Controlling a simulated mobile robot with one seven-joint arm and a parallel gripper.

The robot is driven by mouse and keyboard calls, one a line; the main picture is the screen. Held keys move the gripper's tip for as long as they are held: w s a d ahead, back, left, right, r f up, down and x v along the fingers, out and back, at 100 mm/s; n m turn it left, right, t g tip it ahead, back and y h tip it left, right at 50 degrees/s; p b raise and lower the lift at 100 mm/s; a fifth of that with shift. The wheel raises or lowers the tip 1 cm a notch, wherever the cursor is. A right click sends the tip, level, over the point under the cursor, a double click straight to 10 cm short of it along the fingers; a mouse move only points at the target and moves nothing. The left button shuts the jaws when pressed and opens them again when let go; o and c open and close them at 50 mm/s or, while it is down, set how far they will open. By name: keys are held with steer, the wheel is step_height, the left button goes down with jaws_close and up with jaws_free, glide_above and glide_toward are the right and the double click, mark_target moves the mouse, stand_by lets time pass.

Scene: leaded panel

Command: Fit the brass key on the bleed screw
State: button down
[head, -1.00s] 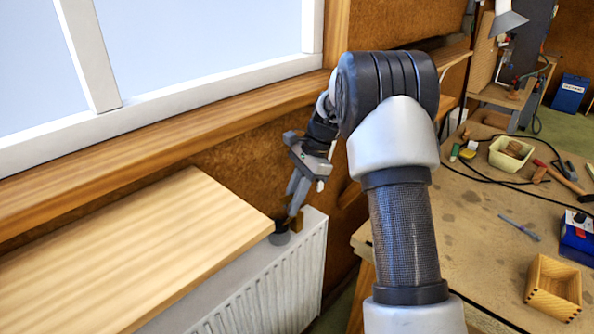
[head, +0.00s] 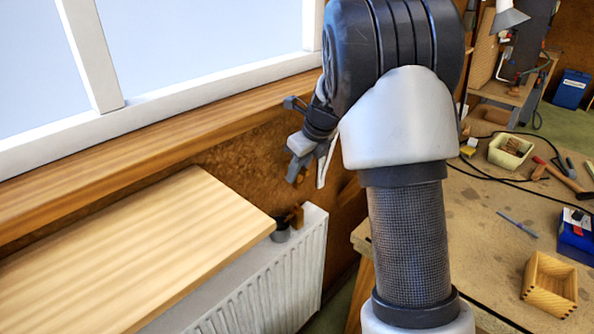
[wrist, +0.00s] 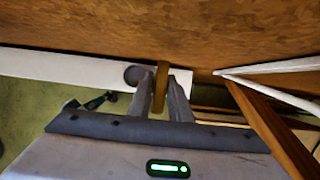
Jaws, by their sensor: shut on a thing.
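My gripper (head: 303,168) is above the right end of the white radiator (head: 268,285), clear of its top. In the wrist view my gripper (wrist: 161,98) is shut on a narrow brass-coloured bar (wrist: 161,78), which looks like the brass key and stands out past the fingertips. In the head view only a small brownish bit shows by the fingers. I cannot make out the bleed screw in either view.
A windowsill (head: 180,126) runs behind. A cluttered workbench (head: 480,245) is at right.

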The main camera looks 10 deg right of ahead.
mark_target(300, 183)
steer(key=shift+f+b, duration=1.55)
steer(key=shift+f, duration=1.35)
steer(key=shift+p, duration=0.85)
steer(key=shift+f+b, duration=0.8)
steer(key=shift+f, duration=0.55)
steer(key=c, duration=1.6)
jaws_free()
steer(key=shift+o, duration=0.2)
steer(key=shift+r, duration=0.15)
